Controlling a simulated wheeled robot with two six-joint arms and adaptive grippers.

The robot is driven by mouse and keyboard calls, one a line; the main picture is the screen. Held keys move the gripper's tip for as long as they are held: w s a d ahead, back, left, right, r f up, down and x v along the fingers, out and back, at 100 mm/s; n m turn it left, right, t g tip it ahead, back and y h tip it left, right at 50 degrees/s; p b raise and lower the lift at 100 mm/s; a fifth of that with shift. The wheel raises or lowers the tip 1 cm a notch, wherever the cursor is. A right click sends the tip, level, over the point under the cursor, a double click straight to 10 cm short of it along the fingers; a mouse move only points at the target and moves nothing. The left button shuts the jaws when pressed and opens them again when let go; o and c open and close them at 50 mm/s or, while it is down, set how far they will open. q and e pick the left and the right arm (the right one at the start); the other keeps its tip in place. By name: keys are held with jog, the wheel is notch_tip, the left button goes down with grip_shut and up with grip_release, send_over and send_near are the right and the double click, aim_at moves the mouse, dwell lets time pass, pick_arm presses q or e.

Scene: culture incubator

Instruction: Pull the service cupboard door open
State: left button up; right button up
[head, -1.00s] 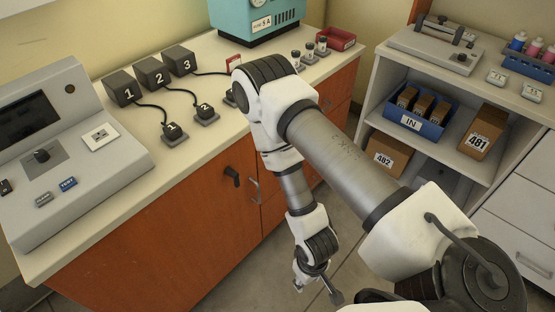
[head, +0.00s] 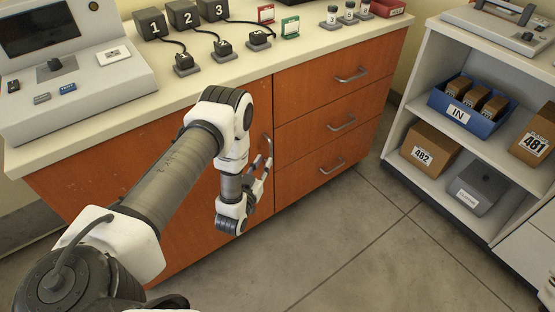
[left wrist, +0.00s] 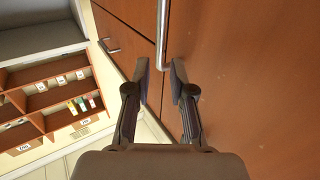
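The service cupboard door (head: 178,200) is an orange-brown panel below the counter, left of the drawers, and looks closed. Its vertical metal handle (head: 269,146) is near the door's right edge; its lower part is hidden by my gripper. My left gripper (head: 264,169) is at the handle, with its fingers apart. In the left wrist view the handle bar (left wrist: 162,34) runs down into the gap between the open fingertips (left wrist: 160,66). I cannot tell whether either finger touches it. My arm hides part of the door.
Drawers (head: 325,128) with projecting handles are just right of the door. The counter (head: 150,115) above holds a console and numbered boxes. An open shelf unit (head: 410,85) stands at the right, with a blue bin (head: 448,108). The floor (head: 330,235) between is clear.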

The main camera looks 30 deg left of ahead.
aim_at(270, 149)
pick_arm(q)
jog(key=w, duration=0.2)
jog(key=w+a, duration=0.1)
jog(key=w, duration=0.4)
jog(key=shift+a+r+b, duration=0.15)
jog(key=shift+a+b, duration=0.1)
jog(key=shift+b, duration=0.05)
grip_shut()
